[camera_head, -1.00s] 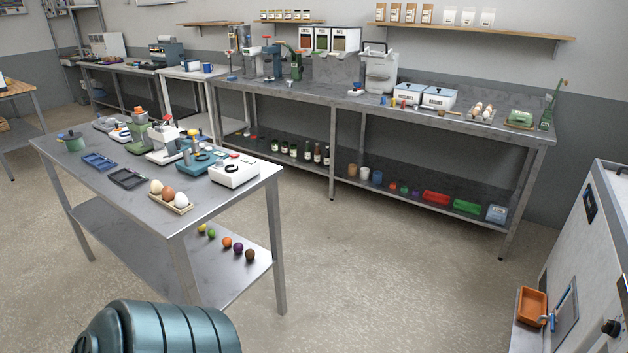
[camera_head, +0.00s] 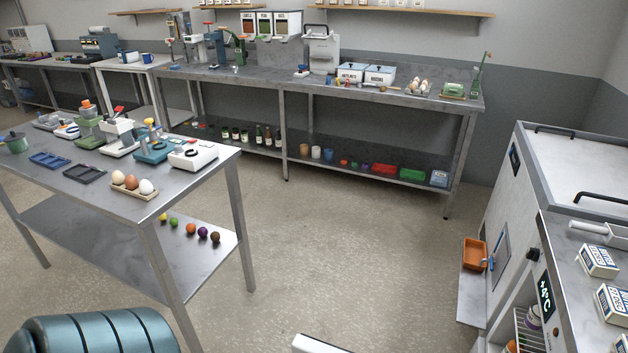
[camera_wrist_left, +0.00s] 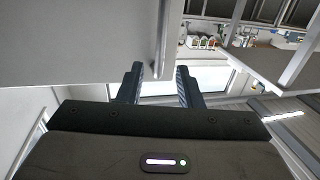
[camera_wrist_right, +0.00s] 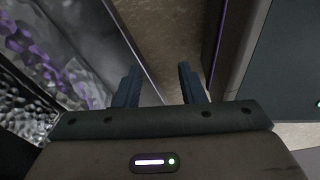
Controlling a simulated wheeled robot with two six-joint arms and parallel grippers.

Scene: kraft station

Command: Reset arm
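My left gripper (camera_wrist_left: 160,85) shows in the left wrist view with its two dark fingers apart and nothing between them. My right gripper (camera_wrist_right: 158,88) shows in the right wrist view, also with fingers apart and empty. Neither gripper can be made out in the head view. A small white piece (camera_head: 318,344) shows at the bottom edge there; I cannot tell whether it is part of my arm.
A steel table (camera_head: 100,195) with an egg tray (camera_head: 134,191) and small devices stands at left. A long bench (camera_head: 400,100) runs along the back wall. A white cabinet (camera_head: 515,210) and a counter with boxes (camera_head: 599,261) stand at right. The middle floor is clear.

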